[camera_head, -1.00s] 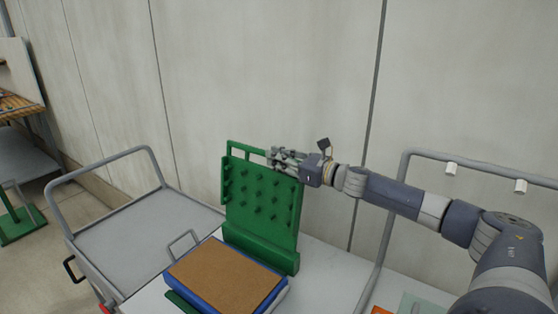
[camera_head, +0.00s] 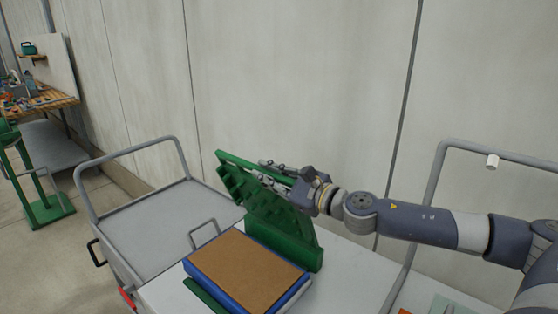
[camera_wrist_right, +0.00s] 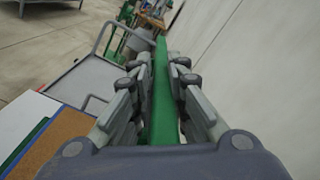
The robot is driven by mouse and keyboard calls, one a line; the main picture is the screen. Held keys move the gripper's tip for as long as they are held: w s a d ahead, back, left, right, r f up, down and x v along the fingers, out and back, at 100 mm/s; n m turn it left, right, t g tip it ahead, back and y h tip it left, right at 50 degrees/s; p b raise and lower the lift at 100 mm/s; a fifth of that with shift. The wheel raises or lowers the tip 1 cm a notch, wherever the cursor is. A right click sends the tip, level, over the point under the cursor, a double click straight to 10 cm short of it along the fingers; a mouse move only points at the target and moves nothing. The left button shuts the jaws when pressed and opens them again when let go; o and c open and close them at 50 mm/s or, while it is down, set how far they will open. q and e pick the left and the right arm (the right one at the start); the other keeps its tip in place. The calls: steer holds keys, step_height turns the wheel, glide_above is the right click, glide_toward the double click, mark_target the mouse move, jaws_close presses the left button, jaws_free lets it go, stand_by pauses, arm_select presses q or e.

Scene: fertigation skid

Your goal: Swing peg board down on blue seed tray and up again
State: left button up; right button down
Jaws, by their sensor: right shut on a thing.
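The green peg board (camera_head: 268,208) is hinged at the back of the blue seed tray (camera_head: 222,288) and leans forward over it, pegs facing the tray. The tray is filled level with brown soil (camera_head: 248,268) and lies on the white table. My right gripper (camera_head: 272,172) is shut on the board's top bar; in the right wrist view the green bar (camera_wrist_right: 163,100) runs between its fingers (camera_wrist_right: 160,85). The lower part of the board is partly hidden by its pegs. My left gripper is not in view.
A grey cart (camera_head: 165,220) with a raised rail stands left of the table (camera_head: 350,268). A pale wall (camera_head: 300,80) rises close behind. A workbench (camera_head: 45,100) and a green stand (camera_head: 45,208) are at the far left. A grey frame (camera_head: 436,190) stands at the right.

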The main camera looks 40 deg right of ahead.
steer(key=shift+s+a+f+n, duration=0.1)
steer(key=shift+s+a+n, duration=0.15)
steer(key=shift+a, duration=0.4)
steer(key=c, duration=1.6)
jaws_free()
steer(key=shift+d, duration=0.1)
step_height(320, 180, up, 10)
steer(key=shift+f, duration=0.25)
